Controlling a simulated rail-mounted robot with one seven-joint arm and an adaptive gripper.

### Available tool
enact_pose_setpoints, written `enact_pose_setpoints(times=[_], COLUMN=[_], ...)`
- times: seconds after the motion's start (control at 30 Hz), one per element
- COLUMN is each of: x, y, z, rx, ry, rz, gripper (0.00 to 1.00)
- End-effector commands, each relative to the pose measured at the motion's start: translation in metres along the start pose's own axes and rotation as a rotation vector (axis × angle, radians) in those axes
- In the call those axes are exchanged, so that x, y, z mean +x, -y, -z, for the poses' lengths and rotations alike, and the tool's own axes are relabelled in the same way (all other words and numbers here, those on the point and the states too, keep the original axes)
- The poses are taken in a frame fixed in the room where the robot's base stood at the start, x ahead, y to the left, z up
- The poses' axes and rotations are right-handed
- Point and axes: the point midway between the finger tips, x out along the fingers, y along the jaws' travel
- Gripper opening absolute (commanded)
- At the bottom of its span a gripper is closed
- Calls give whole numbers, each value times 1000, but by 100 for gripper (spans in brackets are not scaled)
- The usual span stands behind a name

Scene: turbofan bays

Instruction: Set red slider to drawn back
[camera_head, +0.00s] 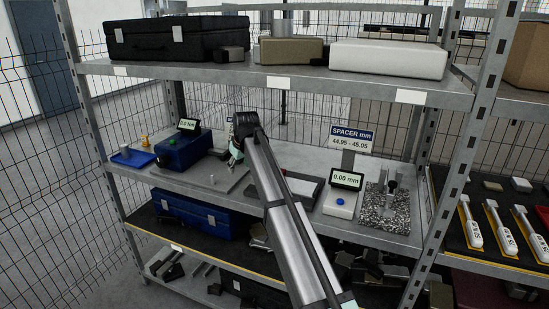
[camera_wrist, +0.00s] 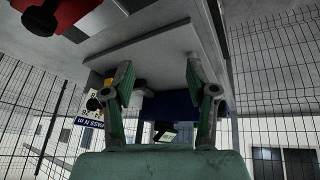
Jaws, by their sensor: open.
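A red part (camera_wrist: 72,12) with a dark knob-like piece (camera_wrist: 42,18) shows at the top left of the wrist view, cut by the picture's edge. I cannot tell for sure whether it is the red slider. No red slider can be made out in the head view. My gripper (camera_wrist: 158,82) is open, its two green-padded fingers wide apart with nothing held between them. In the head view my gripper (camera_head: 236,152) is over the middle shelf, partly hidden by my arm, right of the blue box with the display.
The blue display box (camera_head: 184,150), a blue tray (camera_head: 132,158) and a grey plate (camera_head: 225,180) are on the middle shelf (camera_head: 290,218). A white gauge (camera_head: 340,203) and a speckled stone block (camera_head: 388,212) stand at right. The upper shelf (camera_head: 275,82) overhangs; wire fencing surrounds the rack.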

Motion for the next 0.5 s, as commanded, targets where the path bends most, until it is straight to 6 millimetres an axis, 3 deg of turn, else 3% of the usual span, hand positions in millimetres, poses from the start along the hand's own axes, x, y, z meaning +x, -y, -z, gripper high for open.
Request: enact_pose_setpoints(times=[0.03, 0.2, 0.33, 0.5], x=[-12, -30, -36, -26], y=[-27, -94, -120, -125], z=[-1, -20, -31, -36], rx=[50, 207, 272, 290], ry=[14, 55, 74, 80], rz=[-3, -4, -3, -3], gripper=[57, 57, 57, 57])
